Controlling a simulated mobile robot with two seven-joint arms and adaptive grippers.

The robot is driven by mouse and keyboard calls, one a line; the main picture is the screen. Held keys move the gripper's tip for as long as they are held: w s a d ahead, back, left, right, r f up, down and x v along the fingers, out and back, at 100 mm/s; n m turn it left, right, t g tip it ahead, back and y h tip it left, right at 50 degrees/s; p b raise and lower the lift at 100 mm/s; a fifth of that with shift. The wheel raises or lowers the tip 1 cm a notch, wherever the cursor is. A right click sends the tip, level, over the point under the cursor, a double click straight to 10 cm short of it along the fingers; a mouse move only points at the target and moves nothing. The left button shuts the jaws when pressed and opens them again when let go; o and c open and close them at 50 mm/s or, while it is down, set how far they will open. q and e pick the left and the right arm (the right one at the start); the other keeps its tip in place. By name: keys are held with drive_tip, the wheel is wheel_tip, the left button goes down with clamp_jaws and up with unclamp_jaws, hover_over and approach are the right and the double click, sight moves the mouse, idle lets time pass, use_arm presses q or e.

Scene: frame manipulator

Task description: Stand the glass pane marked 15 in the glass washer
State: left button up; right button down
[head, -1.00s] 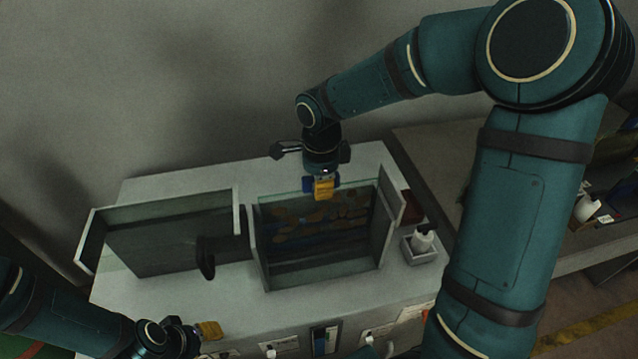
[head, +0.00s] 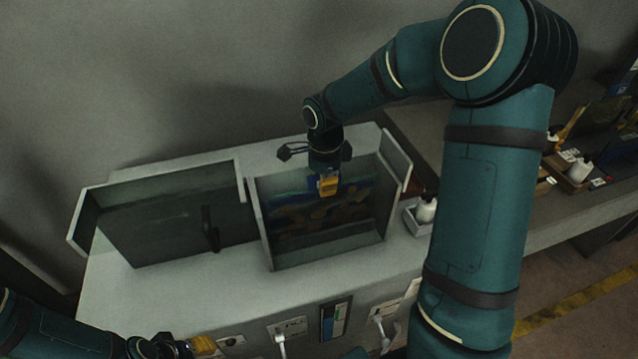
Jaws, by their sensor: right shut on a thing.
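The glass washer (head: 258,226) is a grey-white bench unit with two open, box-like bays on top. My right gripper (head: 328,188) is over the right bay and shut on the top edge of a glass pane (head: 315,217). The pane is upright, with blue and tan patterns, inside or just over the right bay; I cannot tell if its lower edge touches the bottom. No number can be read on it. My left gripper (head: 195,347) is low at the bottom left, in front of the washer, partly cut off; its jaws are unclear.
The left bay (head: 170,215) holds a dark panel with a black handle. A white bottle (head: 426,210) stands in a small tray right of the right bay. A bench (head: 590,205) with more bottles stands at the right. The wall is close behind.

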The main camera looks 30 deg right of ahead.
drive_tip(key=shift+d+f, duration=0.1)
drive_tip(key=shift+f, duration=0.35)
drive_tip(key=shift+f+b, duration=0.3)
drive_tip(key=shift+b, duration=0.2)
idle(0.3)
drive_tip(key=c, duration=1)
unclamp_jaws()
drive_tip(key=shift+c, duration=0.2)
wheel_tip(320, 180, up, 12)
drive_tip(key=shift+r, duration=0.1)
